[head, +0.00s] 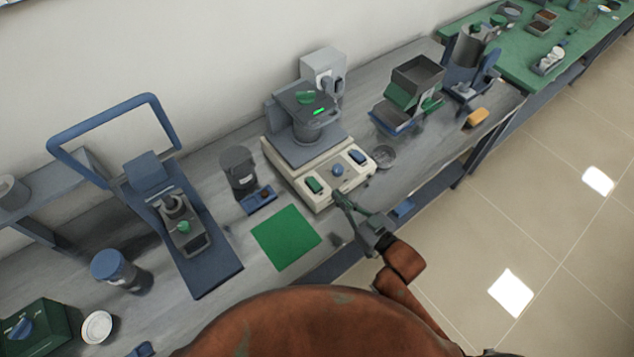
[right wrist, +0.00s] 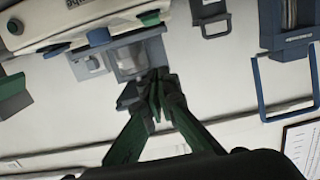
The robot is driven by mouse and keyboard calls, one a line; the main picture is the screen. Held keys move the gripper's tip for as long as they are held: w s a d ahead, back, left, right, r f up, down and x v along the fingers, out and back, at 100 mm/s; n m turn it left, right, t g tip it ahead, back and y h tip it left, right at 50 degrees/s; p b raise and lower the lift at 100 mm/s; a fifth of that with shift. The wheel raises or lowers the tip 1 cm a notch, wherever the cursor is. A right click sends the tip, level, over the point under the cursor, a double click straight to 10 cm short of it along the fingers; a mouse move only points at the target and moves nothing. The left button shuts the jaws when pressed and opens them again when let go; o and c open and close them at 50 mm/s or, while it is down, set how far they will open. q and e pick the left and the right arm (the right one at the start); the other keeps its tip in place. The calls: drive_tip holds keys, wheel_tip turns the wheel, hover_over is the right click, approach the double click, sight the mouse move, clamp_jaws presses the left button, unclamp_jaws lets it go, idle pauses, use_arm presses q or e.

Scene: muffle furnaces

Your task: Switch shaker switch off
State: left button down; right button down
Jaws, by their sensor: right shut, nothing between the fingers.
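The shaker (head: 292,181) has a cream base on the grey bench, with a dark platform above it. Its front panel carries a green rocker switch (head: 314,185) at the left, a blue knob (head: 337,170) in the middle and a blue switch (head: 357,156) at the right. I cannot tell which way the green switch is tipped. My right gripper (head: 338,194) is shut and empty, its tips close to the panel's front edge, just right of the green switch. In the right wrist view, the closed fingertips (right wrist: 157,92) show below the green switch (right wrist: 150,18). I cannot tell whether they touch the shaker.
A green mat (head: 286,237) lies in front of the shaker. A dark jar (head: 239,170) stands to its left, and a small round dish (head: 384,155) to its right. A blue-framed device (head: 185,240) stands further left. The bench front edge runs beneath my right arm.

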drive_tip(key=shift+w+a, duration=0.1)
drive_tip(key=shift+w, duration=0.05)
drive_tip(key=b, duration=0.1)
hover_over(318, 186)
drive_tip(key=shift+f, duration=0.7)
wheel_tip(318, 186, down, 3)
drive_tip(key=shift+r+b, duration=0.2)
drive_tip(key=shift+b, duration=0.15)
drive_tip(key=shift+a+f, duration=0.1)
drive_tip(key=shift+f, duration=0.45)
